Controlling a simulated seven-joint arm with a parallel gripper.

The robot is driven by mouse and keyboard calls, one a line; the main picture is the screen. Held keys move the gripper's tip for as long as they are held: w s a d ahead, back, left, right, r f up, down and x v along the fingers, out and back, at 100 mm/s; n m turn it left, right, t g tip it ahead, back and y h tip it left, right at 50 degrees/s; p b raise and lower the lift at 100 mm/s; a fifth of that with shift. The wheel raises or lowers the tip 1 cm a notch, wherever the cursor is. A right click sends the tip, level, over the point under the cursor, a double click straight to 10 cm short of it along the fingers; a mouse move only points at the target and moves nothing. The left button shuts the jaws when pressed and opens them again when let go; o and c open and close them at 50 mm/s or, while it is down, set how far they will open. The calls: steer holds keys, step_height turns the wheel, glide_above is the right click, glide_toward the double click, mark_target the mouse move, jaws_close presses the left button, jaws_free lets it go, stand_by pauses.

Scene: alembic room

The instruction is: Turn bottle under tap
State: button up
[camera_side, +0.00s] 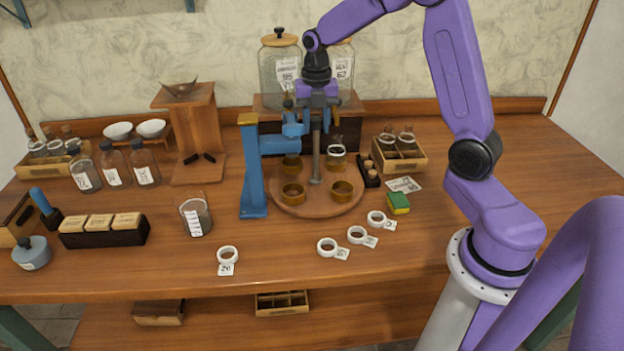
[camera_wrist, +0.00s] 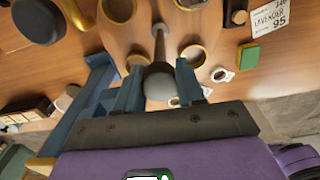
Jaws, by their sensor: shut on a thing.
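A round wooden turntable (camera_side: 318,207) stands on the bench with several brass ring holders around a grey central post (camera_side: 316,155). A small clear bottle (camera_side: 336,158) stands in the back right holder; the other holders look empty. My gripper (camera_side: 312,122) is above the turntable's centre, shut on the knob (camera_wrist: 160,84) at the top of the post, with a finger on each side in the wrist view. Two large labelled glass jars (camera_side: 281,70) stand on a wooden stand behind. Their taps are mostly hidden behind my gripper.
A blue upright press (camera_side: 252,170) stands close to the turntable's left. A beaker (camera_side: 195,217) is farther left. A small dark rack (camera_side: 367,169), a bottle crate (camera_side: 400,153) and a green-yellow sponge (camera_side: 398,203) are at the right. White rings (camera_side: 328,246) lie in front.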

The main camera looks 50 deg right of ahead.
steer(key=shift+n, duration=0.4)
steer(key=n, duration=0.5)
steer(key=shift+n, duration=0.3)
steer(key=o, duration=1.6)
steer(key=shift+c, duration=0.2)
steer(key=shift+a, duration=0.1)
steer(key=shift+a, duration=0.15)
steer(key=shift+c, duration=1)
steer(key=shift+o, duration=0.3)
steer(key=m, duration=0.3)
steer(key=shift+m, duration=0.4)
steer(key=shift+w+m, duration=0.1)
steer(key=shift+m, duration=1)
steer(key=shift+c, duration=0.3)
steer(key=shift+r, duration=0.1)
